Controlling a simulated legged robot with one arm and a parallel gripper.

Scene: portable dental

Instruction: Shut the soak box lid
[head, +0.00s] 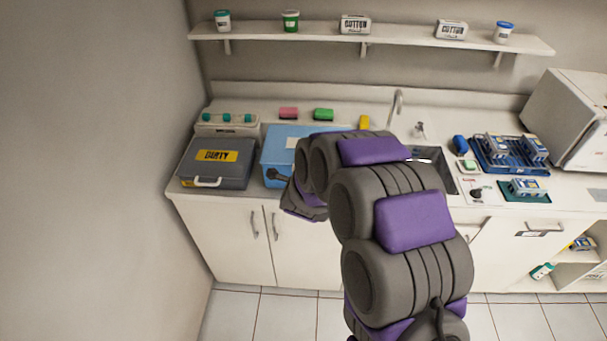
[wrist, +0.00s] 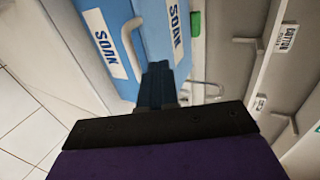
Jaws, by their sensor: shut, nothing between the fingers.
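The blue soak box (head: 275,143) stands on the counter, just right of the grey DIRTY case. My arm hides its right and front parts in the head view. In the wrist view its front (wrist: 87,8) and its lid (wrist: 155,35) each bear a white SOAK label, with a pale handle (wrist: 129,36) between them. The lid lies over the box; I cannot tell whether it is fully flush. My gripper (wrist: 155,72) is shut and empty, its tips over or against the lid near the handle; contact is unclear. In the head view my arm hides the fingertips.
The grey DIRTY case (head: 217,165) stands close on the left. Pink (head: 288,113) and green (head: 323,115) sponges lie behind the box. A sink (head: 432,166) with a tap (head: 397,105) and a blue rack (head: 510,155) are to the right. A shelf (head: 390,37) runs above.

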